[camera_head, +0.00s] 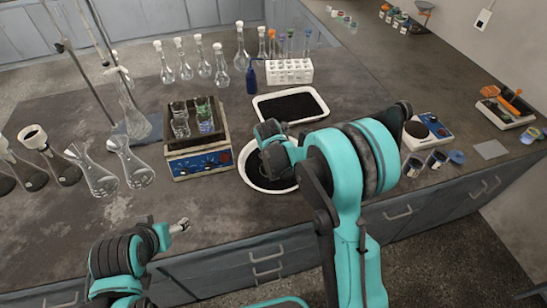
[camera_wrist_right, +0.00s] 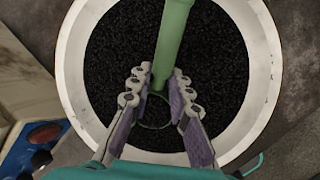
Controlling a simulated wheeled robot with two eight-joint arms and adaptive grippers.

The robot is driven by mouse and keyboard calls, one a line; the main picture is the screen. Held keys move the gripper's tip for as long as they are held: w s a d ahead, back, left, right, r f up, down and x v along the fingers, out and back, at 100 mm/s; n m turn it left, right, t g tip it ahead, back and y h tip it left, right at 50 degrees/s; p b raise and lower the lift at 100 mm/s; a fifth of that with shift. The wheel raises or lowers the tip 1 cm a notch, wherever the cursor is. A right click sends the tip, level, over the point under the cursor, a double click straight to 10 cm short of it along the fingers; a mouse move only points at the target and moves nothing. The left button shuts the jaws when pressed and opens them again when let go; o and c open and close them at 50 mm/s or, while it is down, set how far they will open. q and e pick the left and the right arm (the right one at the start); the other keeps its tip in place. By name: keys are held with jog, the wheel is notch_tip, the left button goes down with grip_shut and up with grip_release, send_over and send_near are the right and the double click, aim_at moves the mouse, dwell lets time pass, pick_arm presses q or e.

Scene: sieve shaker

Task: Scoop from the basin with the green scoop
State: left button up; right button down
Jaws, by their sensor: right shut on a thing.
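A round white basin (camera_head: 244,171) full of black grains stands near the front of the bench, and its rim (camera_wrist_right: 70,60) circles most of the right wrist view. The green scoop's handle (camera_wrist_right: 174,40) runs up the middle of that view. My right gripper (camera_wrist_right: 158,88) is shut on this handle, over the grains. A thin green ring shows between the fingers; how deep the scoop sits cannot be told. In the head view my right arm covers the scoop and much of the basin. My left gripper (camera_head: 183,225) is low left, apart from the bench objects; its jaws are too small to judge.
A white tray of black material (camera_head: 322,101) lies behind the basin. A device with beakers (camera_head: 196,160) stands left of it, near several glass flasks (camera_head: 103,178). A tube rack (camera_head: 290,76) and blue bottle (camera_head: 251,80) stand farther back. A scale (camera_head: 428,128) stands right.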

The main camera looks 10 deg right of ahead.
jog(key=shift+w+r, duration=0.1)
jog(key=shift+w+d+r+t+h, duration=0.1)
jog(key=shift+d+r+t+h, duration=0.05)
jog(key=shift+r+h, duration=0.2)
jog(key=shift+d+r+t+h, duration=0.15)
jog(key=shift+r+h, duration=0.1)
jog(key=shift+r, duration=0.2)
jog(key=shift+w+d+r+g+y+p, duration=0.25)
jog(key=shift+d+r+g+y+p, duration=0.2)
jog(key=shift+r+y+p, duration=0.25)
jog(key=shift+w+d+r+g+y+p, duration=0.1)
jog(key=shift+d+g+y+p, duration=0.15)
jog(key=shift+y+p, duration=0.15)
jog(key=shift+w+r+y, duration=0.1)
jog(key=shift+r+y, duration=0.05)
jog(key=shift+y, duration=0.25)
jog(key=shift+g+y, duration=0.5)
